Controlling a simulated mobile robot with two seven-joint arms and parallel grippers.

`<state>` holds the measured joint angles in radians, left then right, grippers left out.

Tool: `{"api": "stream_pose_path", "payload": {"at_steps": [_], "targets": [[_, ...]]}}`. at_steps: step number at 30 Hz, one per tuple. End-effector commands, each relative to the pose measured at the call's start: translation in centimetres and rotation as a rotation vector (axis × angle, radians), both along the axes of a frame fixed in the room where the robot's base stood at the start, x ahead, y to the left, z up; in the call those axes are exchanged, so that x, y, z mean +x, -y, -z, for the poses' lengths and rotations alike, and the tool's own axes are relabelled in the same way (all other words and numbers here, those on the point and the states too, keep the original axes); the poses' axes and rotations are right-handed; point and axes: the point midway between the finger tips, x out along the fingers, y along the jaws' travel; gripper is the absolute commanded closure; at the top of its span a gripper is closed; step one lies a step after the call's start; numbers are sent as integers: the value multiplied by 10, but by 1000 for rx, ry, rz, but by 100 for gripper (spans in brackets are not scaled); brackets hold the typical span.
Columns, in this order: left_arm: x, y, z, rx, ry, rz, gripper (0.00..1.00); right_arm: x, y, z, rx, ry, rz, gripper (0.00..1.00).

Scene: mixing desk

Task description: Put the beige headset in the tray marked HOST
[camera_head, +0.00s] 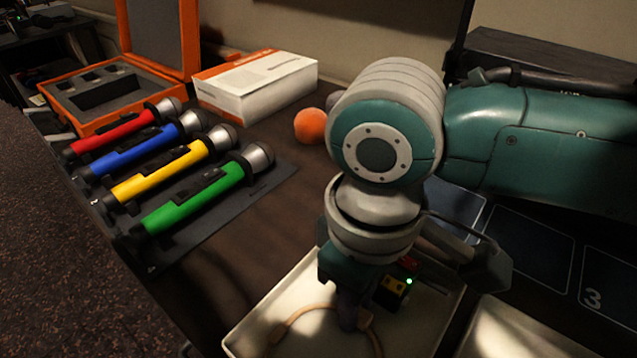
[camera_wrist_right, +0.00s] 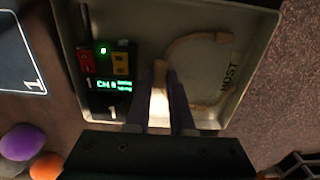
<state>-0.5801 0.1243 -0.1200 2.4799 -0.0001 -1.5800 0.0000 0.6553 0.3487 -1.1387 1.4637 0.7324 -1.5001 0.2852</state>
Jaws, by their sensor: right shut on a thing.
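The beige headset (camera_head: 297,318) is a thin curved band inside the pale tray (camera_head: 262,312). In the right wrist view the headset (camera_wrist_right: 188,40) arcs across the tray (camera_wrist_right: 240,75), whose floor reads HOST. My right gripper (camera_head: 350,322) points down into this tray. In the wrist view its two fingers (camera_wrist_right: 163,78) are close together at the headset's near part and shut on it. The exact grip spot is partly hidden by the fingers. My left gripper is not in view.
A beltpack (camera_wrist_right: 108,80) with red and yellow buttons sits in the same tray, beside the fingers. A second pale tray (camera_head: 480,345) stands to the right. Red, blue, yellow and green microphones (camera_head: 195,198) lie left. An orange ball (camera_head: 310,125) and white box (camera_head: 255,85) are behind.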

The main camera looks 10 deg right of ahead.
Motion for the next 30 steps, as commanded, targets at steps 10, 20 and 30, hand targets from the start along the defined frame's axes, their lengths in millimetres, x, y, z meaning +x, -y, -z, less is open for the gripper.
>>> {"api": "stream_pose_path", "payload": {"at_steps": [10,20,30], "targets": [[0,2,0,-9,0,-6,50,0,0,0,0,0,0,100],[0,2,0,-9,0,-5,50,0,0,0,0,0,0,51],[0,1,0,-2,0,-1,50,0,0,0,-1,1,0,33]]}}
